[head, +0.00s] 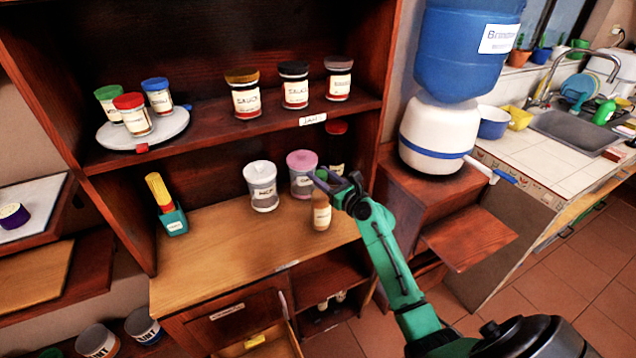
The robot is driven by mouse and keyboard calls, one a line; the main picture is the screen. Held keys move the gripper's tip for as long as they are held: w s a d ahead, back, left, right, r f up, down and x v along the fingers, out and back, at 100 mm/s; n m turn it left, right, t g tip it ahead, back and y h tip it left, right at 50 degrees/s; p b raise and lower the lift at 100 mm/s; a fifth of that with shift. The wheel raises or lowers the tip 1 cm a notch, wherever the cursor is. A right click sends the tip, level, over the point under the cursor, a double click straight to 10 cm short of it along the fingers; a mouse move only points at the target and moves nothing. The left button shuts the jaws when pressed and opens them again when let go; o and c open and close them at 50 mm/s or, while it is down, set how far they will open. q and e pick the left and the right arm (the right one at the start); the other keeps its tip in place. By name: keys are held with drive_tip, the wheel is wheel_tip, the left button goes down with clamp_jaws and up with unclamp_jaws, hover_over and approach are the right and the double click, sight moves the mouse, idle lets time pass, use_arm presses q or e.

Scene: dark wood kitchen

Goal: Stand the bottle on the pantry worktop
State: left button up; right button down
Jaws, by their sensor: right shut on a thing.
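A small tan bottle with a white label (321,216) is upright at the right front part of the light wood pantry worktop (225,246). My right gripper (328,184) is shut on its top, reaching in from the lower right. The bottle's upper end is hidden by the fingers. I cannot tell whether its base touches the worktop. My left gripper is out of view.
A dark red-capped bottle (337,147) is at the back right. A teal holder (173,221) stands left. The worktop's middle is clear. A drawer (262,341) below is open.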

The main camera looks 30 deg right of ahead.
drive_tip(key=shift+f, duration=0.35)
drive_tip(key=shift+r, duration=0.1)
drive_tip(key=shift+c, duration=2.1)
unclamp_jaws()
drive_tip(key=shift+f, duration=0.2)
